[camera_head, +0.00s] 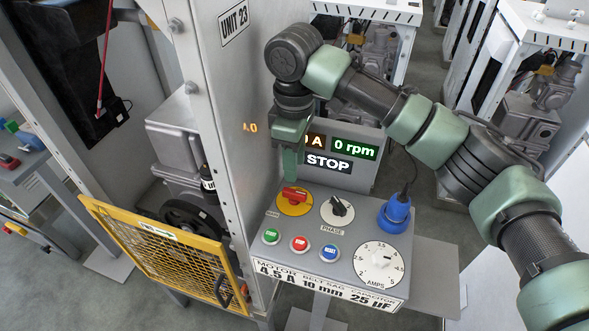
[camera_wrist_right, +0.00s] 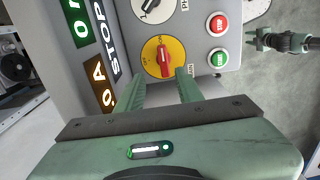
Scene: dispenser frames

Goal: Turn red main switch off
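The red main switch (camera_head: 294,194) is a rotary handle on a yellow disc at the back left of the grey control panel (camera_head: 345,215). In the head view its handle lies roughly crosswise. It also shows in the right wrist view (camera_wrist_right: 164,58), upright in that picture. My right gripper (camera_head: 291,165) points down just above the switch. In the wrist view its two fingers (camera_wrist_right: 163,88) are apart, with the handle just beyond the gap between the tips; I see no clear contact. My left gripper (camera_wrist_right: 260,40) shows small at the wrist view's right, its fingers apparently apart and empty.
A black phase knob (camera_head: 338,207) sits right of the switch. Green (camera_head: 270,236), red (camera_head: 299,243) and blue (camera_head: 330,251) buttons line the front. A blue plug (camera_head: 396,212) and a white amps dial (camera_head: 379,262) are at right. The display (camera_head: 335,155) behind reads 0 rpm and STOP.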

